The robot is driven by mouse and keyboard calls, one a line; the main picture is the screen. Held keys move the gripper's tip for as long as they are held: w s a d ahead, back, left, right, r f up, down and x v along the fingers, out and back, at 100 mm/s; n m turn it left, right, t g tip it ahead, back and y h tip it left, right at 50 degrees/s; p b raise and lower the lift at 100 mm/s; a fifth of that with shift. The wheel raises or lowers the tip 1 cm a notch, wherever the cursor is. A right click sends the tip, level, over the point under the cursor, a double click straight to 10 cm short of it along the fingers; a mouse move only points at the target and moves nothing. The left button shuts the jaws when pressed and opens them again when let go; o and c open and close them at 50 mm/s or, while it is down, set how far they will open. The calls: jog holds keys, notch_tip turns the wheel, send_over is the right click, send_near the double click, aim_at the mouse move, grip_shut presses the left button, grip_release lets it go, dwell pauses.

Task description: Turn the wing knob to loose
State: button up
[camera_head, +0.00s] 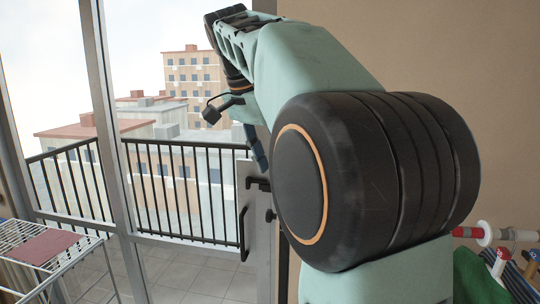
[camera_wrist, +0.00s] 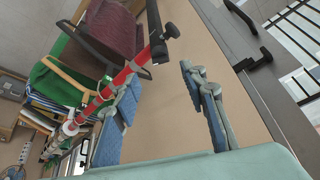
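In the wrist view, a black knob-like piece (camera_wrist: 172,31) sticks out at the upper end of a red pole (camera_wrist: 118,82). It may be the wing knob, but I cannot tell its wing shape or how far it is turned. My gripper (camera_wrist: 160,80) is open and empty, its two blue-padded fingers wide apart. In this view the left finger overlaps the pole, and the knob-like piece lies above the gap between the fingertips. I cannot tell whether anything touches. In the head view, part of my gripper (camera_head: 255,146) shows in front of the glass door; my arm hides much of the right side.
A glass door with a black handle (camera_head: 243,234) and black latch (camera_head: 258,184) stands beside my arm. A drying rack (camera_head: 40,262) with a dark red cloth (camera_head: 44,246) is at lower left. Clothes and a red-and-white pole (camera_head: 485,233) are at right.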

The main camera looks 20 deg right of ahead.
jog(key=shift+v, duration=1.3)
